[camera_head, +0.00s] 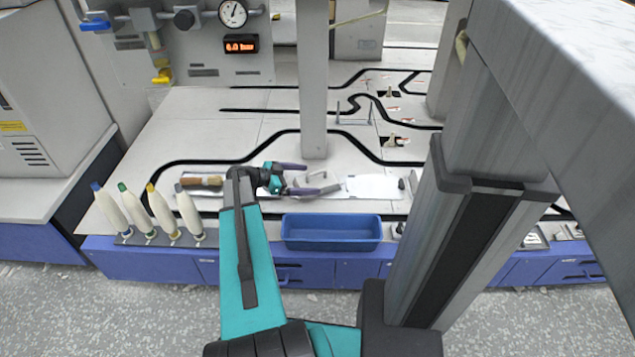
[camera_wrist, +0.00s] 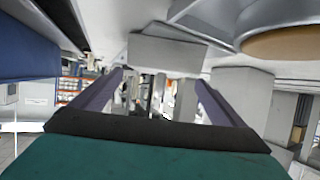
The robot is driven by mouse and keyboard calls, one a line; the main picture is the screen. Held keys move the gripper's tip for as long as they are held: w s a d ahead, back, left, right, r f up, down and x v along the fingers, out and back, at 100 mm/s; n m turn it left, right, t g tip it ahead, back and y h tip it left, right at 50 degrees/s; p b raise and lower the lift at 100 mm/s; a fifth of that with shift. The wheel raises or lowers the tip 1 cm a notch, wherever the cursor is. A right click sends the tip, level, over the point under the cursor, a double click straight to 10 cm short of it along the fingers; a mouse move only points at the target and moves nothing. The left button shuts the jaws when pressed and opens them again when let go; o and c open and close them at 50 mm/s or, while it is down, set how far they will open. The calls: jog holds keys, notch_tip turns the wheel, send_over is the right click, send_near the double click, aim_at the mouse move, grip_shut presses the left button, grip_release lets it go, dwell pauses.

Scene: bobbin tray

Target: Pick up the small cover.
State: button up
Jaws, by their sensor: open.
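My gripper (camera_head: 322,177) is open and reaches to the right, low over the pale tabletop, with its two purple fingers apart. A small light grey piece (camera_head: 318,173), which looks like the small cover, lies between and just beyond the fingers. In the wrist view a grey block-like shape (camera_wrist: 165,52) shows ahead, above the gap between my fingers (camera_wrist: 160,82); it seems to be the same piece. Nothing is clearly held. I cannot tell whether a finger touches the piece.
A blue tray (camera_head: 331,244) stands at the table's front edge. Several yarn cones (camera_head: 160,212) stand at the left. A brown cylinder (camera_head: 203,181) lies left of my gripper, a white sheet (camera_head: 374,188) to its right. A grey post (camera_head: 313,90) rises just behind.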

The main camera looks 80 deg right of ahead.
aim_at(318, 179)
jog(key=b+x, duration=0.1)
jog(key=x, duration=0.3)
jog(key=shift+f+b, duration=0.2)
jog(key=shift+b, duration=0.15)
jog(key=shift+s+d+f, duration=0.15)
jog(key=shift+s+d, duration=0.15)
jog(key=shift+s, duration=0.1)
jog(key=c, duration=1.4)
jog(key=shift+o, duration=0.2)
notch_tip(318, 179, up, 10)
jog(key=p, duration=0.2)
jog(key=shift+p, duration=0.4)
